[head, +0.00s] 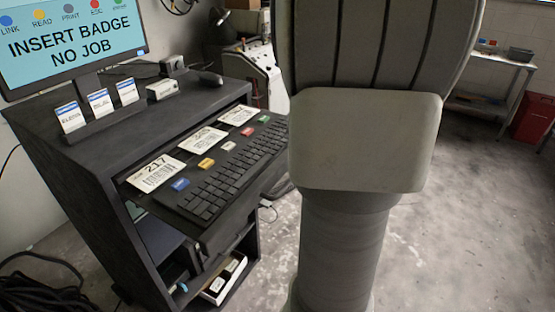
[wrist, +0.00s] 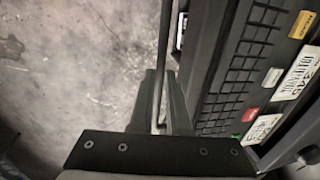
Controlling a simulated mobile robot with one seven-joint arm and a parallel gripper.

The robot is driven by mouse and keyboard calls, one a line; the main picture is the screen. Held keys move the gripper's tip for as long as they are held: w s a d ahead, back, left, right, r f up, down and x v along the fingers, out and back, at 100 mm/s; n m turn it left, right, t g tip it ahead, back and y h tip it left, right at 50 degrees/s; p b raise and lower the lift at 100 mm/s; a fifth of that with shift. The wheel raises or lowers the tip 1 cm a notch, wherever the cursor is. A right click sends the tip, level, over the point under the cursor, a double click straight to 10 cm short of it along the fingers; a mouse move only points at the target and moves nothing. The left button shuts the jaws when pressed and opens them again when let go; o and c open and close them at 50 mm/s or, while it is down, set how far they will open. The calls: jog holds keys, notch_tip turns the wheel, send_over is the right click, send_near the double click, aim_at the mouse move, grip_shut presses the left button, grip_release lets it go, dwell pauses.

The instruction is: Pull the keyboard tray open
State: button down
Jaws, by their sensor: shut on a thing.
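The keyboard tray (head: 222,232) stands out from the front of the black cabinet, with the black keyboard (head: 215,192) on it. In the wrist view the keyboard (wrist: 240,70) runs up the right side, beside the tray's front edge (wrist: 205,50). A thin dark bar handle (wrist: 165,35) runs along that edge, with a gap between them. My gripper (wrist: 162,85) is shut on the bar handle, a finger on each side. In the head view my arm blocks the sight of the gripper.
Label cards (head: 155,172) and coloured keys lie behind the keyboard. A monitor (head: 70,40), a mouse (head: 208,78) and a card rack (head: 105,118) stand on the cabinet top (head: 130,140). Concrete floor (head: 450,240) is open at right. Cables (head: 45,292) lie at lower left.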

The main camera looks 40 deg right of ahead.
jog(key=shift+s+d, duration=0.2)
jog(key=shift+s, duration=0.3)
jog(key=shift+s+d, duration=0.2)
jog(key=shift+s, duration=0.3)
jog(key=c, duration=0.9)
grip_release()
jog(key=s+r, duration=0.1)
jog(key=r, duration=0.4)
jog(key=s+r+p, duration=0.1)
jog(key=r, duration=0.5)
jog(key=s+d+r+p, duration=0.1)
jog(key=r, duration=0.5)
jog(key=shift+s+r, duration=0.1)
